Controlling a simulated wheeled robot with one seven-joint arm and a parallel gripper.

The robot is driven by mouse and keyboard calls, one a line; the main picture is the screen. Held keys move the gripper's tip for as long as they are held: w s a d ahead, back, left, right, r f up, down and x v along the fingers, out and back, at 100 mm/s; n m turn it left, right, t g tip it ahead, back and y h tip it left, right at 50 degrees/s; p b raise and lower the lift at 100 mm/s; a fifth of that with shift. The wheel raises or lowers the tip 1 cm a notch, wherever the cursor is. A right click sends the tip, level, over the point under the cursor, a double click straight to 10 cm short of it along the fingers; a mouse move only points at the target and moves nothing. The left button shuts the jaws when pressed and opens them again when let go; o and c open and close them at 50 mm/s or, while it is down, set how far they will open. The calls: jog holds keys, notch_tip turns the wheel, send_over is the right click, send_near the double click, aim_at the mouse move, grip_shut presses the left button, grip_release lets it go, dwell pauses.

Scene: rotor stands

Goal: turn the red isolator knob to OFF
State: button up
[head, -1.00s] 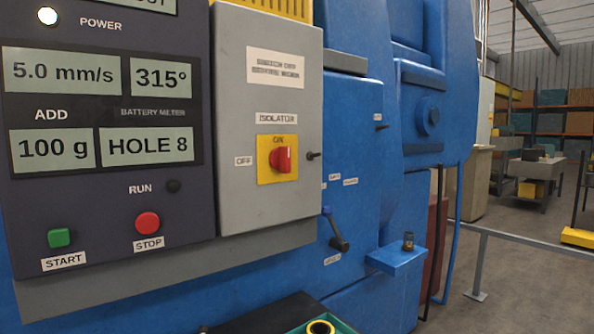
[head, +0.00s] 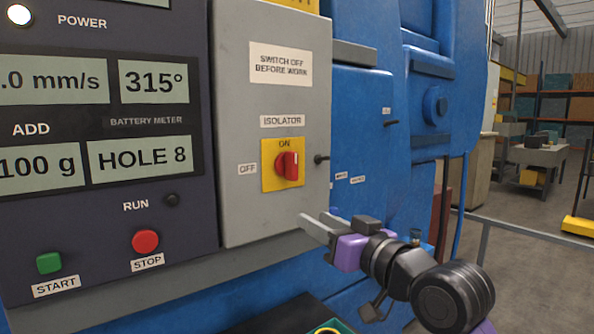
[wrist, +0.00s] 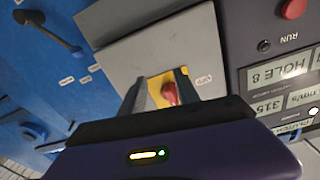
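The red isolator knob (head: 288,165) sits on a yellow plate (head: 268,180) on the grey isolator box (head: 245,120). Its grip stands upright, toward the ON mark above it; an OFF label (head: 247,169) is to its left. My gripper (head: 318,228) is in front of the box's lower right part, below and a little right of the knob, not touching it. In the wrist view the two fingers (wrist: 168,100) are spread with nothing between them. The knob (wrist: 170,93) shows beyond them, framed by the tips.
A dark panel (head: 110,225) with readouts, a green START button (head: 49,263) and a red STOP button (head: 145,241) adjoins the box's left. A small black latch (head: 321,159) sticks out at the box's right edge. Blue machine housing (head: 360,140) lies right.

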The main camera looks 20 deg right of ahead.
jog(key=n, duration=0.2)
send_near(296, 158)
jog(key=w, duration=0.2)
jog(key=shift+y, duration=0.3)
jog(key=p+x, duration=0.2)
jog(key=x, duration=0.4)
jog(key=shift+w+a+r+p, duration=0.1)
jog(key=shift+w+a+p, duration=0.15)
jog(key=shift+p, duration=0.1)
jog(key=shift+w+a, duration=0.15)
jog(key=shift+w, duration=0.4)
grip_shut()
